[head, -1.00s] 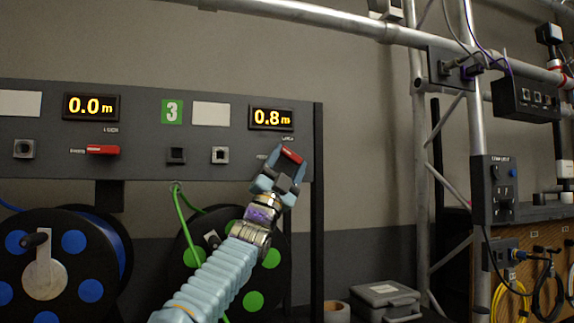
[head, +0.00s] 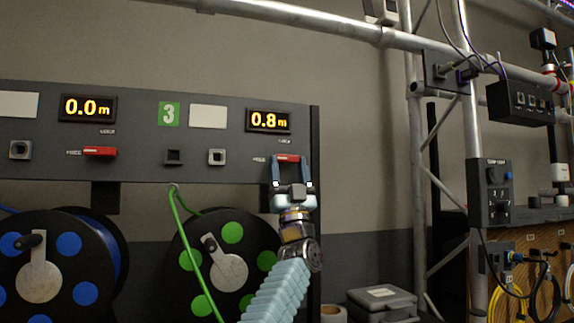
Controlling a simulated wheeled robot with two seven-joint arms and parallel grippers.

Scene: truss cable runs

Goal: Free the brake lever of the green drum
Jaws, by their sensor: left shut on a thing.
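The green drum (head: 231,248) stands below the grey panel, with green discs on its face and a crank handle. Its red brake lever (head: 288,158) is on the panel under the 0.8 m display and lies about level, between a small label at its left and one above. My left gripper (head: 291,163) is shut on this lever, one finger at each end, reaching up from below. The gripper and forearm cover part of the drum's right side. My right gripper is not in view.
The blue drum (head: 85,293) stands at the left under the 0.0 m display, with its own level red lever (head: 100,151). A green cable (head: 182,230) hangs in front of the green drum. A truss upright (head: 474,120) and grey case (head: 381,298) are at the right.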

